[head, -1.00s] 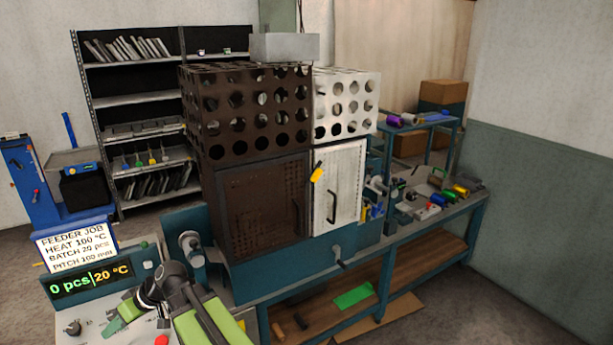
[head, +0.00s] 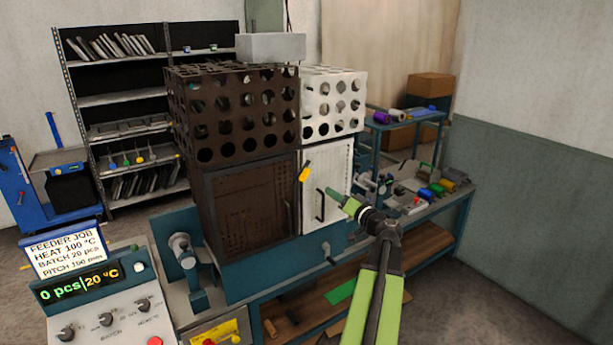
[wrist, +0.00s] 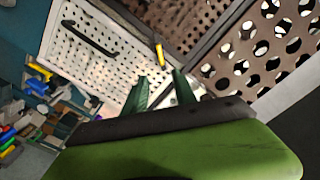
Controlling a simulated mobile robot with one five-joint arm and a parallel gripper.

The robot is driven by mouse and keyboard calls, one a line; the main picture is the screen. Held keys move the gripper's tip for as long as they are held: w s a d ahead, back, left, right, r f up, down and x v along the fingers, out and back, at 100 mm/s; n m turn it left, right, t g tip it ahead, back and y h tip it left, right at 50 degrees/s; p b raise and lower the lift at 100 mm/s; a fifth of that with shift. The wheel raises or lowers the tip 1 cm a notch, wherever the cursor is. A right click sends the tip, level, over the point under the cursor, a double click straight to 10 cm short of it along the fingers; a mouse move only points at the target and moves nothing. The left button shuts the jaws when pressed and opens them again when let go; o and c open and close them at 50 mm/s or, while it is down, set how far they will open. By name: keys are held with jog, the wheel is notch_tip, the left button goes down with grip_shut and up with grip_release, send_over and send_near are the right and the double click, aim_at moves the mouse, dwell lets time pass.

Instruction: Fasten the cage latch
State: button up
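The cage latch (head: 305,171) is a small yellow-orange piece with a dark end. It sits tilted at the seam between the dark brown perforated door (head: 250,218) and the white door (head: 338,165). It also shows in the wrist view (wrist: 160,54), just beyond my fingertips. The white door looks closed, with a black bar handle (head: 320,205). My gripper (head: 342,197) is in front of the white door, right of and lower than the latch. In the wrist view its two green fingers (wrist: 160,85) are apart with nothing held between them. Whether the latch is engaged I cannot tell.
Perforated dark and white boxes (head: 232,112) rise above the doors. A crank handle (head: 328,252) sticks out below the white door. The control panel (head: 105,310) stands front left. Spools and small parts (head: 430,192) crowd the bench to the right.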

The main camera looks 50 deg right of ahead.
aim_at(307, 176)
jog(key=x, duration=1.7)
jog(key=shift+w, duration=0.3)
jog(key=shift+c, duration=0.4)
grip_shut()
